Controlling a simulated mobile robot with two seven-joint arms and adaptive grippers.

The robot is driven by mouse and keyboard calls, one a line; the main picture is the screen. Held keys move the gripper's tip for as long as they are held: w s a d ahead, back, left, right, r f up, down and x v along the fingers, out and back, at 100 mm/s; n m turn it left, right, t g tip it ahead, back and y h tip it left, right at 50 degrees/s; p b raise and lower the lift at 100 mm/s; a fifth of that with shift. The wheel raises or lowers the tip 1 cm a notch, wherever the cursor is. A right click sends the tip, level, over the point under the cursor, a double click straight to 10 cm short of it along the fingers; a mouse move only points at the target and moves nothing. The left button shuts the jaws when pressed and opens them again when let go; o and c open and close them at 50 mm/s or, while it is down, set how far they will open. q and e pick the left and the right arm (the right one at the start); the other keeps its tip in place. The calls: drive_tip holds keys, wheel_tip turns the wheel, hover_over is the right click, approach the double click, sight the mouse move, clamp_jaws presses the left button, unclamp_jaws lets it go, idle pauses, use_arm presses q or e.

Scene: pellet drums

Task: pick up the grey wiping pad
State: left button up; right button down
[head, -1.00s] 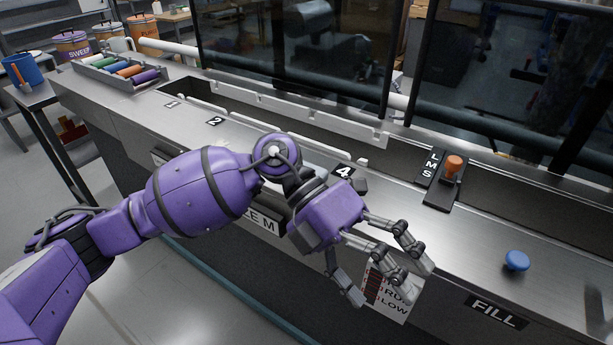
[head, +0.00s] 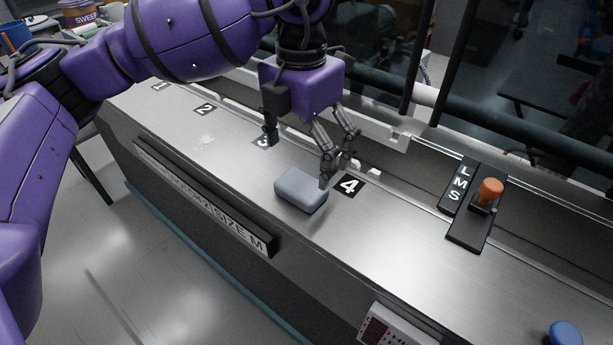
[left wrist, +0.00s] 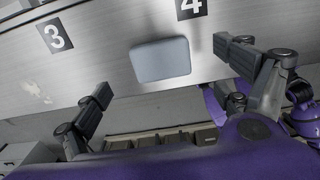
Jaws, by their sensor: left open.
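The grey wiping pad (head: 301,190) is a rounded block lying on the steel counter, beside the number 4 label. In the left wrist view the pad (left wrist: 160,60) lies beyond the fingertips, between the two sides of the open jaws. My left gripper (head: 305,155) is open and empty, above and just behind the pad in the head view, fingers pointing down. Its fingers also show in the left wrist view (left wrist: 165,75), spread wide. I see no contact between fingers and pad. My right gripper is not in view.
The steel counter (head: 375,250) is clear in front of the pad. An orange-knobbed lever (head: 490,192) on a plate marked L M S stands to the right. A blue button (head: 564,334) is at the lower right. A pale smear (head: 205,142) lies near label 3.

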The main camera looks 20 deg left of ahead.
sight(301, 184)
use_arm(q)
drive_tip(key=shift+s+f, duration=0.2)
drive_tip(key=shift+f, duration=0.3)
drive_tip(key=shift+s+f, duration=0.2)
drive_tip(key=shift+f, duration=0.25)
drive_tip(key=shift+w+f+p, duration=0.1)
drive_tip(key=shift+f+p, duration=0.2)
drive_tip(key=shift+f, duration=2)
